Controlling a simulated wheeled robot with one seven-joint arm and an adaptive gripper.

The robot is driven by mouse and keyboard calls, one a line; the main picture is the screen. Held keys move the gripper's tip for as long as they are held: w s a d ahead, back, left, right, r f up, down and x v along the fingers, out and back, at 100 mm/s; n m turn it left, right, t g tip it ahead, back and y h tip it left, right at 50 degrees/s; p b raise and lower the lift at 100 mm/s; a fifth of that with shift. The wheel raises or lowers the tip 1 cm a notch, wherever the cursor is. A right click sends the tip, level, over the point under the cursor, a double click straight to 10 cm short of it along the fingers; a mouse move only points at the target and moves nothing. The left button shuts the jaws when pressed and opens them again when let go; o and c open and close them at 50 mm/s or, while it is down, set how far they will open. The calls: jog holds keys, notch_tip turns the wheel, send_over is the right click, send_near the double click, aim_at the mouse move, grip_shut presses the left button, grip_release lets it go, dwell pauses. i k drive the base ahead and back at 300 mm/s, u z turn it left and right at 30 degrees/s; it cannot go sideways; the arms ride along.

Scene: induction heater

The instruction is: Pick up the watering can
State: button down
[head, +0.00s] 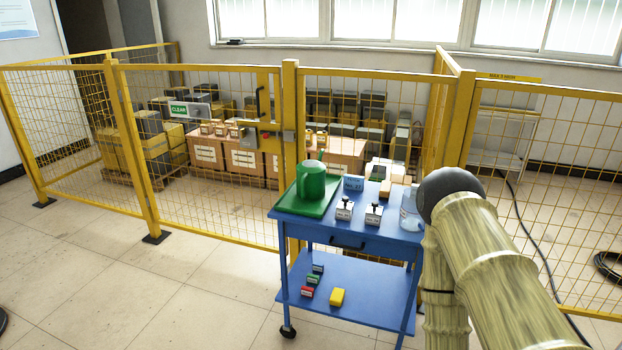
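A green watering can (311,182) stands upright on a green tray (286,206) at the left end of the top of a blue cart (345,232). A thin spout or handle part rises at its upper right. My arm comes in from the lower right, with its dark rounded joint near the cart's right end. My gripper does not show, so its state and its exact place are hidden. The can stands apart from the visible part of my arm.
The cart top also holds small white labelled boxes (344,208), a blue sign (353,184) and a clear bottle (409,216). Small coloured blocks (337,297) lie on its lower shelf. A yellow mesh fence (200,150) stands close behind. The floor left of the cart is clear.

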aim_at(310, 174)
jog(key=z, duration=0.5)
jog(key=k, duration=0.65)
jog(key=z, duration=0.45)
jog(key=i, duration=0.95)
jog(key=u, duration=1.15)
jog(key=i, duration=0.75)
jog(key=u, duration=0.8)
